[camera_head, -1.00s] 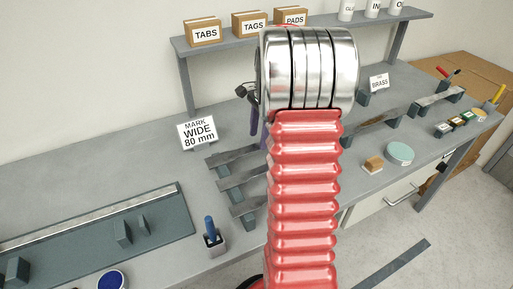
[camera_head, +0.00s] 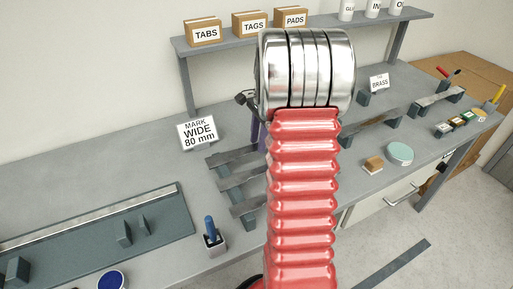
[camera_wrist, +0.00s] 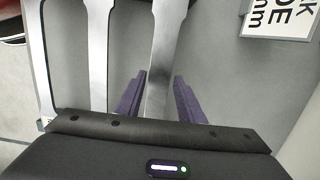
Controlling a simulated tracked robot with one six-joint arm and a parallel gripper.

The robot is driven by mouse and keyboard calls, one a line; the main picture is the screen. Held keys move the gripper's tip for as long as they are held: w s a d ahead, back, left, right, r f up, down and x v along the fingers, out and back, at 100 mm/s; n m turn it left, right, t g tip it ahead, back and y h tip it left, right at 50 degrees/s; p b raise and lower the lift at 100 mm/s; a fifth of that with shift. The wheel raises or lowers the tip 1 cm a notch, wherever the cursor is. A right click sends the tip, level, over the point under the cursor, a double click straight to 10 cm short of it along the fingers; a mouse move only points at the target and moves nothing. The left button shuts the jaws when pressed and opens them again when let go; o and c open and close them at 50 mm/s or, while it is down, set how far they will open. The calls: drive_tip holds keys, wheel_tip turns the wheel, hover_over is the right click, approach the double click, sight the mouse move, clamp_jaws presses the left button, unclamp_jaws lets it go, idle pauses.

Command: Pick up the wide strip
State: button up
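Three grey metal strips with broad ends and slimmer middles lie across supports on the bench, by a sign (camera_head: 199,132) reading "MARK WIDE 80 mm". In the wrist view they are a left strip (camera_wrist: 98,60), a far-left strip (camera_wrist: 40,65) and the strip nearest the sign (camera_wrist: 159,75). In the head view my arm hides most of the gripper and the strips' right ends; the back strip's left end (camera_head: 228,159) shows.
A blue-handled tool (camera_head: 210,230) in a holder stands in front of the strips. A grey-green fixture (camera_head: 165,222) lies at left. A shelf (camera_head: 360,22) with boxes is behind. More strips, a "BRASS" sign (camera_head: 379,82) and a round green dish (camera_head: 400,153) are at right.

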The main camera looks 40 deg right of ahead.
clamp_jaws()
drive_tip(key=shift+r, duration=0.1)
idle(0.5)
wheel_tip(320, 180, up, 10)
idle(0.6)
idle(0.5)
